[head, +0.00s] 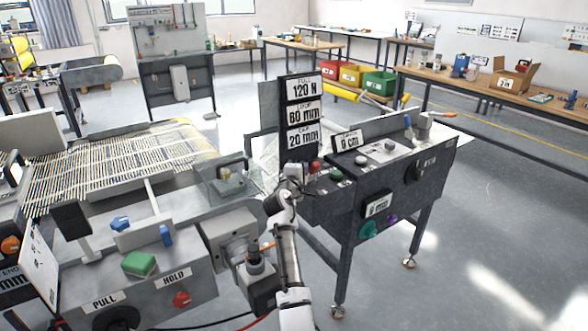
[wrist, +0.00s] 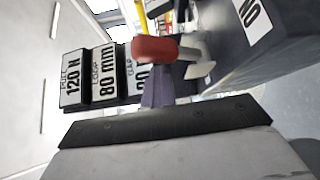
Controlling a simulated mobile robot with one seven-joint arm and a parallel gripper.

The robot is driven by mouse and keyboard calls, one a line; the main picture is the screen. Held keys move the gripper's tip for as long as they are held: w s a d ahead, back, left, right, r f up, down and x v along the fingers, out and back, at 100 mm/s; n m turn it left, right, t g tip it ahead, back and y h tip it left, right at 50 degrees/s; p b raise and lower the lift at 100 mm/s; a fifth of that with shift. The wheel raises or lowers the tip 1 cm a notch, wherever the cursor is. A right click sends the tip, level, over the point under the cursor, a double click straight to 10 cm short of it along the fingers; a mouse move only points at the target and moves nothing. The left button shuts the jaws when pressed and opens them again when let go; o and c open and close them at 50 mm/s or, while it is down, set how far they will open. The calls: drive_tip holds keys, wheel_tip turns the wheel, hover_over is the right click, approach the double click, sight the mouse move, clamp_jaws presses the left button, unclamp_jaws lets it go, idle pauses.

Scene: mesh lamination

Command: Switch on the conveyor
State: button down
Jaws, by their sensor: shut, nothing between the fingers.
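The conveyor (head: 110,165) is a slatted mesh belt at the left in the head view. A dark console (head: 350,200) stands to the right of my arm. A small red knob (head: 314,166) is at its near left corner. A red-headed control (wrist: 155,49), likely the same knob, is straight ahead of my fingers in the wrist view. My gripper (head: 292,176) is at the console's left edge, just left of the knob. Its shut, empty fingers (wrist: 157,88) point at the red head; whether they touch it I cannot tell. A white label (wrist: 252,14), apparently reading ON, is partly cut off.
A dark sign (head: 301,120) reading 120 N, 80 mm and 20 mm rises behind my gripper. A green button (head: 336,174) is right of the red knob. Left of my arm, a grey panel has a red HOLD knob (head: 181,299) and a green block (head: 139,264).

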drive_tip(key=shift+s+d+f+b, duration=0.3)
drive_tip(key=shift+d+f, duration=0.15)
drive_tip(key=shift+f, duration=0.1)
idle(0.4)
drive_tip(key=shift+s+a+f, duration=0.1)
drive_tip(key=shift+s+a, duration=0.05)
drive_tip(key=shift+s, duration=0.35)
drive_tip(key=r+b+v, duration=0.1)
drive_tip(key=b+v, duration=0.1)
drive_tip(key=v, duration=1.1)
drive_tip(key=shift+w+a, duration=0.15)
drive_tip(key=shift+a, duration=0.25)
